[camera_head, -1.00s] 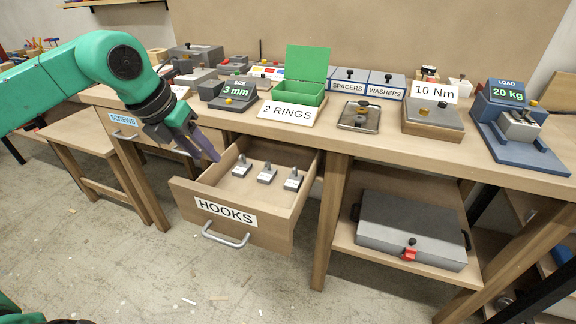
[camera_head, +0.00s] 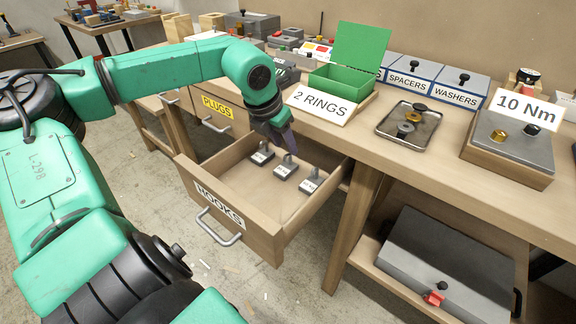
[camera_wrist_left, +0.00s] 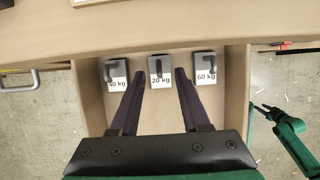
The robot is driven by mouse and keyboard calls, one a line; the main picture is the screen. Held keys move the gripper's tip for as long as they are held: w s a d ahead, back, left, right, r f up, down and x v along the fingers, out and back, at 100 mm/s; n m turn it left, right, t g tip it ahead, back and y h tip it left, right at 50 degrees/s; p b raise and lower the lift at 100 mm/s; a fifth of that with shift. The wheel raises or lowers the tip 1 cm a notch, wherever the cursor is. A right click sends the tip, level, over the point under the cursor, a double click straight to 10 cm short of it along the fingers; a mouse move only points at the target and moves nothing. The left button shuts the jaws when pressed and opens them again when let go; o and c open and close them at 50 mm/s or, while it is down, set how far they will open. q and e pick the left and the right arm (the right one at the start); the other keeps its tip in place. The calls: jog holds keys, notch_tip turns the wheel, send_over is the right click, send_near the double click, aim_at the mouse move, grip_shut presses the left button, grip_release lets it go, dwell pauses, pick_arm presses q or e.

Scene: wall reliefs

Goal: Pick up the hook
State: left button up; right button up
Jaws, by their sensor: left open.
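Three hooks on small grey blocks stand in a row inside the open drawer (camera_head: 232,211) labelled HOOKS. In the left wrist view their labels read 40 kg (camera_wrist_left: 116,73), 20 kg (camera_wrist_left: 157,69) and 60 kg (camera_wrist_left: 204,68), from left to right. In the head view they are the left hook (camera_head: 261,155), middle hook (camera_head: 285,169) and right hook (camera_head: 311,183). My left gripper (camera_head: 286,141) is open and empty above the drawer's back part. In the left wrist view its fingertips (camera_wrist_left: 159,75) appear on either side of the 20 kg hook. A small dark gripper (camera_wrist_left: 264,110), likely my right, shows at that view's right.
The bench edge overhangs the drawer's back. On the bench are a green box (camera_head: 342,79), the 2 RINGS sign (camera_head: 320,107), a metal tray (camera_head: 388,128) and a 10 Nm block (camera_head: 512,150). A grey case (camera_head: 447,262) lies on the lower shelf. The drawer's front half is empty.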

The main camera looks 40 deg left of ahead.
aim_at(286, 153)
pick_arm(q)
jog(key=x, duration=0.4)
jog(key=shift+s+a+f, duration=0.1)
jog(key=shift+s+f, duration=0.2)
jog(key=shift+s, duration=0.05)
jog(key=shift+w+f, duration=0.2)
jog(key=shift+r, duration=0.1)
grip_shut()
jog(key=shift+r, duration=0.15)
